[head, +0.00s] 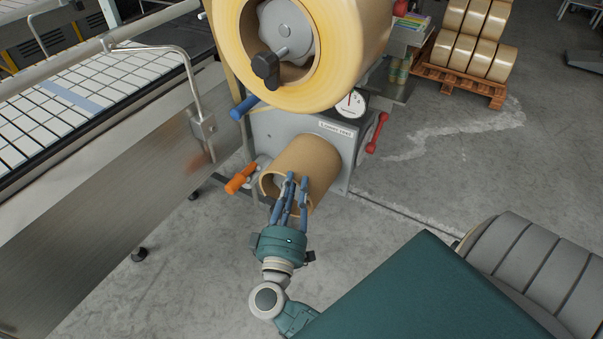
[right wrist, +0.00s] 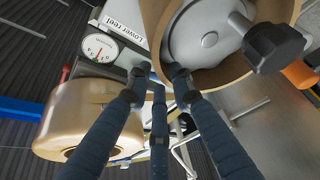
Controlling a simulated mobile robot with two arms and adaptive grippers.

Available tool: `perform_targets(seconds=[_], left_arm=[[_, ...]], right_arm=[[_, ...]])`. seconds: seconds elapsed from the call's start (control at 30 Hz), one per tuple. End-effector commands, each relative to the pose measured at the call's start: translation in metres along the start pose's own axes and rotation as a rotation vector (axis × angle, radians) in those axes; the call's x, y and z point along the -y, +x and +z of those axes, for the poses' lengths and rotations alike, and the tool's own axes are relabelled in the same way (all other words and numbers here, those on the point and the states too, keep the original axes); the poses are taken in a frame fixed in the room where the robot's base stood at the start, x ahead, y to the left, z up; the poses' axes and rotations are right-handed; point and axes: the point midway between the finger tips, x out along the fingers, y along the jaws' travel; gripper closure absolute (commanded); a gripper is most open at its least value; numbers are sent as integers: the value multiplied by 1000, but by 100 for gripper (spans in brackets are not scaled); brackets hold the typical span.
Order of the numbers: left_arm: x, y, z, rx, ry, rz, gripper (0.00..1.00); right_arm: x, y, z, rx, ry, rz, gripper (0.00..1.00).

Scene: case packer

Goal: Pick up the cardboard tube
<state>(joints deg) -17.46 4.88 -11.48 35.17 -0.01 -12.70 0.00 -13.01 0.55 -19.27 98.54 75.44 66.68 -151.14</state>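The brown cardboard tube (head: 313,160) sits on the lower reel holder of the machine, its open end facing me. In the right wrist view the tube (right wrist: 154,22) shows at the top right, around a grey hub with a black knob. My right gripper (head: 296,182) is at the near open end of the tube. Its blue fingers are apart, with their tips at the rim; in the right wrist view the fingertips (right wrist: 158,76) lie close by the tube's edge. Whether they touch it is not clear. My left gripper is not in view.
A large tape roll (head: 345,85) hangs above the tube, with a dial (head: 350,104) and red handle (head: 377,133) to its right. An orange handle (head: 240,178) is just left of the tube. A conveyor (head: 70,110) fills the left. A pallet of rolls (head: 455,82) stands behind.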

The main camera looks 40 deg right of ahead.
Motion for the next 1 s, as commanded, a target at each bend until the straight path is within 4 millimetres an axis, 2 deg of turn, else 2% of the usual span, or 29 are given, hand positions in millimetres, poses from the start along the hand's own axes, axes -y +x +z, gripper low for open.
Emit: perform_targets(seconds=[0.1, 0.3, 0.57, 0.7, 1.0], left_arm=[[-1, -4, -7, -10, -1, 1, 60], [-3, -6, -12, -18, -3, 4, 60], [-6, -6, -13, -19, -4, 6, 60], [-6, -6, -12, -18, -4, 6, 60], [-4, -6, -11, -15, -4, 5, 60]], right_arm=[[-3, 21, -1, -2, -1, 6, 78], [-2, 44, -1, -1, 0, 3, 78], [0, 46, 0, 0, 0, 1, 78], [0, 46, 0, -1, 0, 1, 100], [-1, 46, -1, -2, 2, 3, 100]])
